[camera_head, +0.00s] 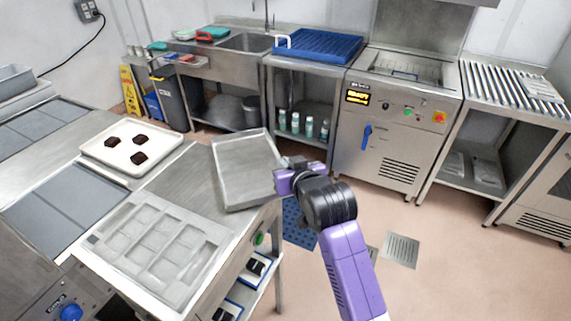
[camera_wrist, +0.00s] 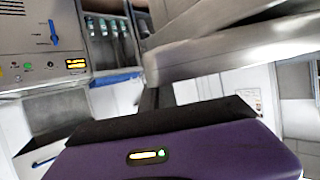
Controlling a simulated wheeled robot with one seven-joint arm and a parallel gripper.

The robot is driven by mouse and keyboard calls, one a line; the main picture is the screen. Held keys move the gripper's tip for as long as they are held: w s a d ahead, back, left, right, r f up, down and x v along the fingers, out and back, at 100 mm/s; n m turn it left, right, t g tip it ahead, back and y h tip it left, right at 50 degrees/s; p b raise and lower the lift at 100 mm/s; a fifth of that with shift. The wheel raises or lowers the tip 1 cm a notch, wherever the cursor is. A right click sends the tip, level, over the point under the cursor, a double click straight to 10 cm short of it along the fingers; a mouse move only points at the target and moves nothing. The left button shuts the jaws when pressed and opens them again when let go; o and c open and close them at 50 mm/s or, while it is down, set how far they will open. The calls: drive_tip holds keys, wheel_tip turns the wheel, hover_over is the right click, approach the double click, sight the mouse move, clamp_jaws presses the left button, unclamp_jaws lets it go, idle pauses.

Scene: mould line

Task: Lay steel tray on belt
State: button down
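The steel tray (camera_head: 246,172) is a shallow, empty grey rectangle with a raised rim, above the right end of the steel worktable. It looks raised off the table and slightly tilted. My gripper (camera_head: 284,178) is at its right edge and appears shut on the rim; the fingertips are mostly hidden. In the wrist view the tray's grey underside and edge (camera_wrist: 215,50) fill the upper right, close beyond my purple gripper body. Flat dark-grey panels (camera_head: 60,205) lie left of the worktable; I cannot tell for sure whether these are the belt.
A pale mould (camera_head: 158,250) lies on the worktable (camera_head: 185,180) near the front. A cream tray (camera_head: 105,160) with dark chocolates is behind it at left. A blue rack (camera_head: 318,45), a machine reading READY (camera_head: 400,125) and a roller conveyor (camera_head: 500,90) stand along the back. Open floor lies right.

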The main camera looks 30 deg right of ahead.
drive_tip(key=shift+f, duration=0.15)
drive_tip(key=shift+f, duration=0.15)
drive_tip(key=c, duration=1.7)
unclamp_jaws()
drive_tip(key=shift+r, duration=0.2)
drive_tip(key=shift+s, duration=0.35)
drive_tip(key=b+v, duration=0.1)
drive_tip(key=v, duration=1)
drive_tip(key=shift+s+a+r, duration=0.1)
